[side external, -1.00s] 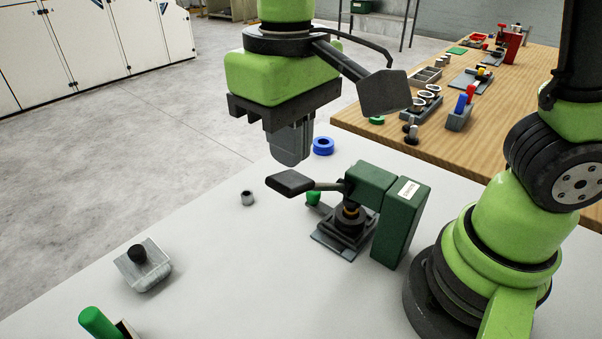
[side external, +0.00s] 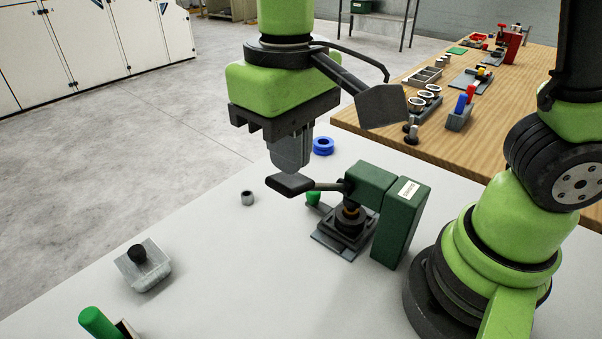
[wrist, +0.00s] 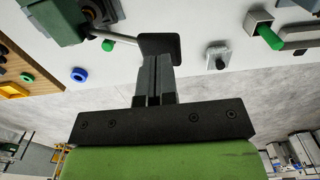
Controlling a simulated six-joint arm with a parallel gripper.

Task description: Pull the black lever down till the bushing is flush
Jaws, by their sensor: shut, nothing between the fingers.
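The black lever (side external: 290,184) sticks out to the left from the dark green press (side external: 400,215) on a thin metal arm, roughly level. The bushing (side external: 350,211) sits under the press ram on a dark base plate (side external: 338,246); how deep it sits is too small to tell. My gripper (side external: 290,170) is shut and empty, its fingertips at or just above the lever's paddle. In the wrist view the fingertips (wrist: 155,58) meet the edge of the black paddle (wrist: 160,44); I cannot tell whether they touch it.
A small metal ring (side external: 247,198), a blue ring (side external: 323,146) and a grey block with a black knob (side external: 142,268) stand on the white table. A green handle (side external: 98,322) is at the front left. A wooden table (side external: 450,130) with parts stands behind.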

